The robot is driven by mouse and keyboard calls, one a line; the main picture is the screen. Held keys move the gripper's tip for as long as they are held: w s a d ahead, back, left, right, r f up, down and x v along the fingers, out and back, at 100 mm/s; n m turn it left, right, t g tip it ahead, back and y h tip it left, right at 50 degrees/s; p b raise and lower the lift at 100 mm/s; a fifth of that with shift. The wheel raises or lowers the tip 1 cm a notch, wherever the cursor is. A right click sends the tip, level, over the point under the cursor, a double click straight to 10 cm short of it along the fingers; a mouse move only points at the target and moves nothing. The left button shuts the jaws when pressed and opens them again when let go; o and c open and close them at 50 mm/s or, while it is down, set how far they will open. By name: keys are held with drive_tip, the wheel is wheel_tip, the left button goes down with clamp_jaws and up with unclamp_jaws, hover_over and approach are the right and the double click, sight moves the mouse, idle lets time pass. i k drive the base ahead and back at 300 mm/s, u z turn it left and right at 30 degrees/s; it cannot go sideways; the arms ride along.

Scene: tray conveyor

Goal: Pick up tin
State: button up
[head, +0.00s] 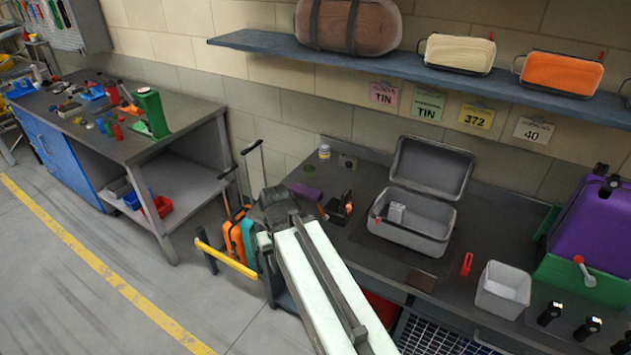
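No object is clearly a tin. A small jar or can (324,152) with a pale top and a coloured band stands at the back of the dark counter, near the wall. A small silvery-white box (396,212) sits inside the open grey case (408,238), whose lid leans back. My pale arm reaches up from the bottom centre to the counter's left edge. My gripper (276,200) appears to be the dark end there, apart from the jar and the case. Its fingers cannot be made out, so I cannot tell whether it holds anything.
A dark item (341,208) and a purple block (307,192) lie near my arm's end. A grey bin (502,290) and a red item (466,264) are to the right. Cases stand on a wall shelf (500,84). Suitcases (236,236) and a yellow bar (226,258) are left of the counter.

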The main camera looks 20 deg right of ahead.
sight(309, 171)
drive_tip(key=u, duration=0.35)
drive_tip(key=i, duration=0.85)
drive_tip(key=u, duration=0.7)
drive_tip(key=i, duration=0.85)
drive_tip(key=u, duration=0.05)
